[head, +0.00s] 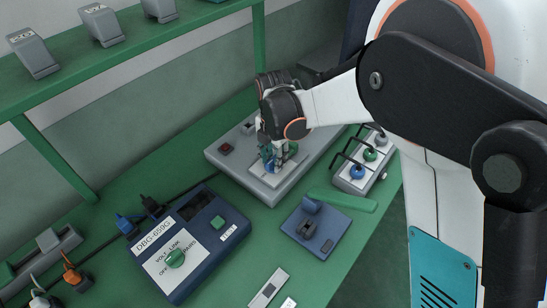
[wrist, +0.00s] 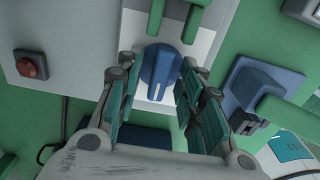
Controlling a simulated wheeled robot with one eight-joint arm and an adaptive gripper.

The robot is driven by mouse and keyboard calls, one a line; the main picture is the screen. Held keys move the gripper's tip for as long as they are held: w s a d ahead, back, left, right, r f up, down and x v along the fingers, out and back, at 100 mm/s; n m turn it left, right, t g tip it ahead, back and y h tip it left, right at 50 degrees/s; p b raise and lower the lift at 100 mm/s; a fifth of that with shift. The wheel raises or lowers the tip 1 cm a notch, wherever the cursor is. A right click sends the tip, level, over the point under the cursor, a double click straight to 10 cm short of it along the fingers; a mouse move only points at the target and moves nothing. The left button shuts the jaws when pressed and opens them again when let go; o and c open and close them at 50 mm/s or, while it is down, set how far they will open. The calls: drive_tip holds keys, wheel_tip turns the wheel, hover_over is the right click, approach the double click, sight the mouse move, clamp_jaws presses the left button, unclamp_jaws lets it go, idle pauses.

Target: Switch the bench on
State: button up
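A grey box (head: 222,157) lies on the green bench (head: 120,180). A red push button (head: 225,149) is at its left end and also shows in the wrist view (wrist: 31,66). A blue rotary knob (wrist: 160,65) with a white pointer line sits on a white plate (wrist: 205,40) on this box. The line points toward the bottom of the wrist view. My gripper (head: 273,160) is over the box with its fingers on either side of the knob. It is open around the knob (wrist: 158,75); whether a finger touches it is hard to tell.
A blue block with an upright part (head: 315,232) is near the front. A rack of coloured knobs (head: 366,165) is close to my arm's right. A green shelf (head: 110,65) runs behind.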

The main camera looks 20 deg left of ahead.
clamp_jaws()
drive_tip(key=shift+m, duration=0.4)
drive_tip(key=m, duration=0.3)
drive_tip(key=shift+m, duration=0.4)
drive_tip(key=m, duration=1.3)
drive_tip(key=shift+m, duration=0.3)
